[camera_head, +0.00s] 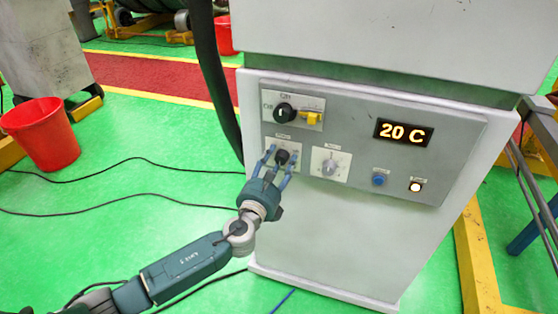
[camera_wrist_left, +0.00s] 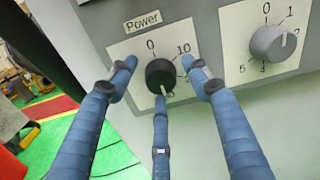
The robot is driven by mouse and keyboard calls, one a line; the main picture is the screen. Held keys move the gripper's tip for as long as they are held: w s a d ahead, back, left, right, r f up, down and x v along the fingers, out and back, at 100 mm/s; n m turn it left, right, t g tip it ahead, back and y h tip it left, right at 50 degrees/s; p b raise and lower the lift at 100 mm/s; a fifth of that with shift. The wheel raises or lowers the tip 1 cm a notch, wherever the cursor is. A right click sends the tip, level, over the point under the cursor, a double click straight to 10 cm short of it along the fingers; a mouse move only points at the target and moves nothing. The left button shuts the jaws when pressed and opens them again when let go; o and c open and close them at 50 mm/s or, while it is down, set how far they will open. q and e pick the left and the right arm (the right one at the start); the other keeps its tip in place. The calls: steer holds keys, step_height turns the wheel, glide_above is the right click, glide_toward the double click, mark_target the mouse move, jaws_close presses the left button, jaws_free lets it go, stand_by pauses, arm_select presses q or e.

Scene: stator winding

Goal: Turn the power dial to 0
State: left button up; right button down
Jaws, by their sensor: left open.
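The black power dial (camera_head: 282,156) sits on a white plate on the grey panel of the cabinet. It also shows in the left wrist view (camera_wrist_left: 160,74) under the label "Power", with 0 above it and 10 to its upper right. A light mark shows near the dial's lower edge, partly behind a finger, so the exact setting is hard to read. My left gripper (camera_head: 280,160) is open, its three blue fingers spread around the dial: one on each side and one below. Gaps show between the side fingers and the dial; I cannot tell whether the lower finger touches it. My right gripper is out of view.
A grey dial (camera_head: 329,167) is close on the right. Above are a black switch (camera_head: 284,111) and a yellow padlock-like part (camera_head: 312,118). A display (camera_head: 403,132) reads 20 C. A blue button (camera_head: 379,180) and a lit white button (camera_head: 416,186) are lower right.

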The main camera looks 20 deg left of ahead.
arm_select(q)
steer(key=shift+w, duration=0.1)
steer(key=c, duration=1.2)
